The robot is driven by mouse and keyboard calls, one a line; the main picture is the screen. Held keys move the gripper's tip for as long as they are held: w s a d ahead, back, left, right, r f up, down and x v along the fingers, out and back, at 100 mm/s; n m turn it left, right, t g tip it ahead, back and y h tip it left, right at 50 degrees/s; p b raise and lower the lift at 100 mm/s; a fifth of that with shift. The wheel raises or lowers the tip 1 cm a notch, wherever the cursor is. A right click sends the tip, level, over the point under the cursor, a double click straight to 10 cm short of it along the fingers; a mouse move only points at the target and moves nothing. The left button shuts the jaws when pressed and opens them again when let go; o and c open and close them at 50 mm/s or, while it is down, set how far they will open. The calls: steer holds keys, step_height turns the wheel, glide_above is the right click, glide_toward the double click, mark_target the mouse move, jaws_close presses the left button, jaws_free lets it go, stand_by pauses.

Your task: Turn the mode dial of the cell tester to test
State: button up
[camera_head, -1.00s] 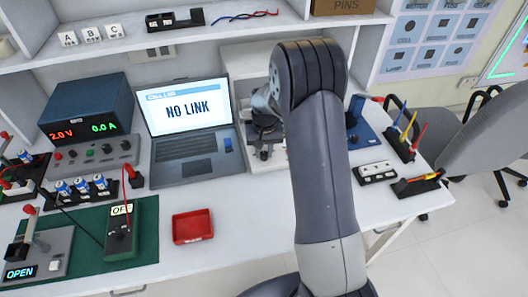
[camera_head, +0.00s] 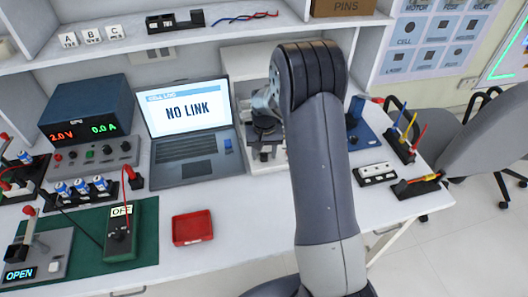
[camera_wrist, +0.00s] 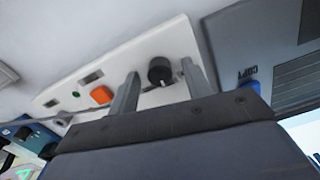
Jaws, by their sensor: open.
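In the wrist view a pale panel carries a round black dial (camera_wrist: 160,70) with a light pointer mark; I take the panel (camera_wrist: 120,70) to be the cell tester's face. My gripper (camera_wrist: 159,69) is open, its two grey fingers on either side of the dial in the picture. I cannot tell whether they touch it. An orange button (camera_wrist: 102,95) and small dark windows lie left of the dial. The dial's setting words are not readable.
The laptop (camera_head: 185,120), reading NO LINK, stands left of the pale device. A red tray (camera_head: 192,228) and a green meter (camera_head: 118,236) labelled OFF lie nearer. A blue device (camera_head: 361,122) stands to the right. Bare bench shows around the red tray.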

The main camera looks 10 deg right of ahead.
mark_target(264, 154)
step_height(264, 154, up, 11)
stand_by(0.4)
steer(key=shift+f, duration=0.15)
step_height(264, 154, down, 11)
steer(key=shift+n, duration=0.3)
stand_by(0.3)
stand_by(0.5)
